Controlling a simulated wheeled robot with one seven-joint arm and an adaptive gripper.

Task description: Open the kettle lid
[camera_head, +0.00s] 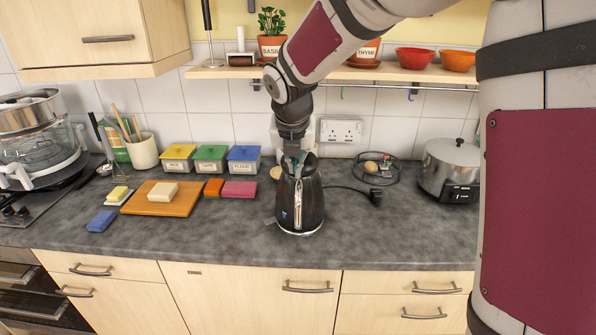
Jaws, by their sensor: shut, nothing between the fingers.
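The black kettle (312,206) stands upright on the dark countertop, near the middle of the view, with its silver-edged handle facing me. My gripper (294,166) points down from above at the top of the kettle, close over the handle's upper end. Its fingers are shut with nothing held between them. My gripper and wrist hide much of the kettle's top, so I cannot tell whether the lid is open or shut, or whether the fingers touch it.
A wooden board (181,205) with a pale block, coloured sponges and lidded boxes (211,158) lie left of the kettle. A wire basket (374,170), a black plug (375,196) and a steel cooker (451,166) stand right. A shelf (400,76) hangs above. The counter's front is clear.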

